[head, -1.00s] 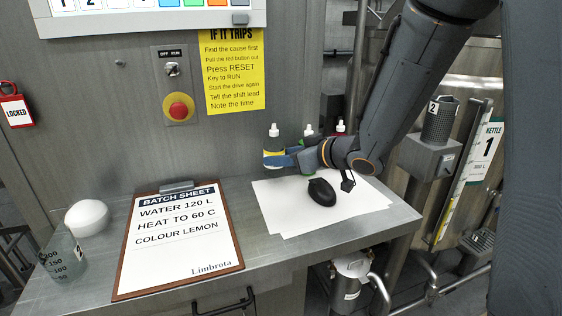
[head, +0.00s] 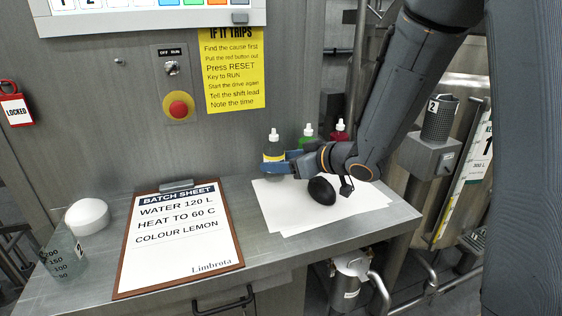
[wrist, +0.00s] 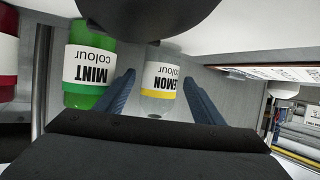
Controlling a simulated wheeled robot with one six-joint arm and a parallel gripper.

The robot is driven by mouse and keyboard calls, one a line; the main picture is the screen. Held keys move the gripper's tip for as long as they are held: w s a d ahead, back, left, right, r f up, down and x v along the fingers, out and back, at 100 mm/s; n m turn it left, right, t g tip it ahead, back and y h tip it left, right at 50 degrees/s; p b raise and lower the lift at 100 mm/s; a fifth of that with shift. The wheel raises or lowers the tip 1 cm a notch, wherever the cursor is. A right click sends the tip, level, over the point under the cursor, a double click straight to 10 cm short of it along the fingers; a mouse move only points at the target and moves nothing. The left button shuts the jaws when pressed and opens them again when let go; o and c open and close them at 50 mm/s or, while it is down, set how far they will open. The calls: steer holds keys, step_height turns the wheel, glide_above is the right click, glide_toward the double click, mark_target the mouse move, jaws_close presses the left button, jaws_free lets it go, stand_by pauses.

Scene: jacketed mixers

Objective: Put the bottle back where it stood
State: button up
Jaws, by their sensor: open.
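The lemon colour bottle (head: 273,146) has a white cap, a white label and a yellow band. It stands upright at the back of the steel bench, left of the other bottles. In the wrist view it appears upside down (wrist: 160,80), between my two blue fingers with a gap on each side. My gripper (head: 276,167) is open around the bottle, low, near the bench top. In the head view the fingers hide the bottle's lower part. The green mint bottle (head: 308,136) and a red bottle (head: 340,130) stand to its right, partly hidden by my arm.
White paper sheets (head: 285,215) lie on the bench under my wrist. A batch sheet clipboard (head: 180,238), a white dome (head: 87,216) and a clear beaker (head: 64,256) are to the left. The wall panel carries a red button (head: 178,109).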

steer(key=b+v, duration=0.1)
steer(key=v, duration=1.1)
steer(key=shift+r, duration=0.15)
